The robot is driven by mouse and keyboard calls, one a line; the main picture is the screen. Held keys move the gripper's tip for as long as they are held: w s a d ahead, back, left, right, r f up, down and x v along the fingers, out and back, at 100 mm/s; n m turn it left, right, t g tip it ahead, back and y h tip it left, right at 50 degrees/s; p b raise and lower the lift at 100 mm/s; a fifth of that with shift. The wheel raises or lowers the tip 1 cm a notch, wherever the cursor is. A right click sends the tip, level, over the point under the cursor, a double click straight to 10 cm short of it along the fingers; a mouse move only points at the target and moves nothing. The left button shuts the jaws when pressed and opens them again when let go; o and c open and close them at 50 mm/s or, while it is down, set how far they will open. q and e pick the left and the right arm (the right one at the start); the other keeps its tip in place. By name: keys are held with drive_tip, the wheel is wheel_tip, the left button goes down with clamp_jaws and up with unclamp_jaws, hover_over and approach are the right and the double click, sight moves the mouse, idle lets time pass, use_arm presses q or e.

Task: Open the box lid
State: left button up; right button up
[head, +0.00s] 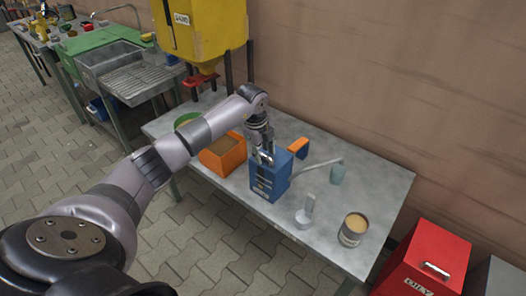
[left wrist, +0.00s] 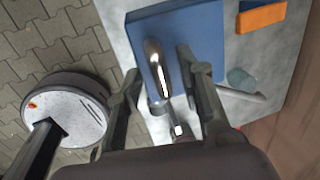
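A blue box (head: 268,182) with a light label on its front stands on the grey metal table. A shiny metal handle (left wrist: 157,68) sits on the blue lid (left wrist: 200,38), which looks closed. My left gripper (head: 263,150) is over the top of the box, pointing down. In the left wrist view my left gripper (left wrist: 158,66) has its fingers spread, one on each side of the handle, with gaps visible. In the head view the gripper partly hides the handle. My right gripper is not in view.
An orange open bin (head: 224,155) stands left of the box. A red box (head: 422,262) stands right of the table.

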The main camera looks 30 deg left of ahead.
use_arm(q)
drive_tip(key=shift+c, duration=0.5)
clamp_jaws()
idle(0.3)
